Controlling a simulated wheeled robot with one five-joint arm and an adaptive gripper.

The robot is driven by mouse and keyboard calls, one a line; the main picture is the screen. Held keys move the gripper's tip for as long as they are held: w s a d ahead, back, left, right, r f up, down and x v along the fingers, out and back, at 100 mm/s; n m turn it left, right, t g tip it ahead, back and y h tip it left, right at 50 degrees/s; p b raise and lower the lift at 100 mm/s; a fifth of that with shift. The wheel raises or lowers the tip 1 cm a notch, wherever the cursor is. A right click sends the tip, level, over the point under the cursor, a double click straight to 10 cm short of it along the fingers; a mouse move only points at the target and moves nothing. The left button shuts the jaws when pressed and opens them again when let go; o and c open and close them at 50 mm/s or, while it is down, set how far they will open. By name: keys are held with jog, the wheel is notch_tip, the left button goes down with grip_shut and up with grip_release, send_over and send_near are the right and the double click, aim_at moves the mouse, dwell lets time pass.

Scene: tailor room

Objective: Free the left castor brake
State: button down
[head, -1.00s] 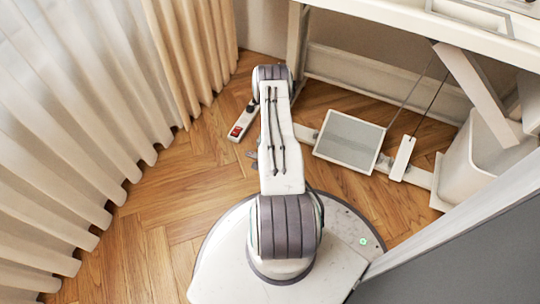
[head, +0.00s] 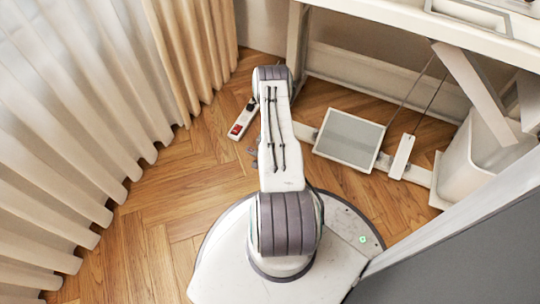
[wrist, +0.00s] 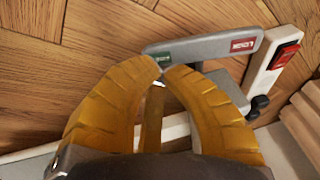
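The brake lever is a grey flat bar (wrist: 215,47) in the wrist view, with a green label at its left end and a red label at its right end. My gripper (wrist: 163,68) has yellow ribbed fingers that curve inward, with their tips almost together. The tips are at the green-labelled end of the lever; I cannot tell whether they touch it. Nothing is seen held between them. A dark knob and grey bracket sit under the lever's right part. In the head view my arm hides the gripper and most of the lever area.
A white bar with a red switch (head: 237,130) lies left of my arm; its red switch also shows in the wrist view (wrist: 286,56). A grey-topped pedal (head: 349,138) and a white bin (head: 470,165) are at the right, under the table (head: 430,30). Curtains (head: 80,120) hang left.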

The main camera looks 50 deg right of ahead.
jog(key=shift+r+p, duration=2.1)
jog(key=shift+r, duration=1.1)
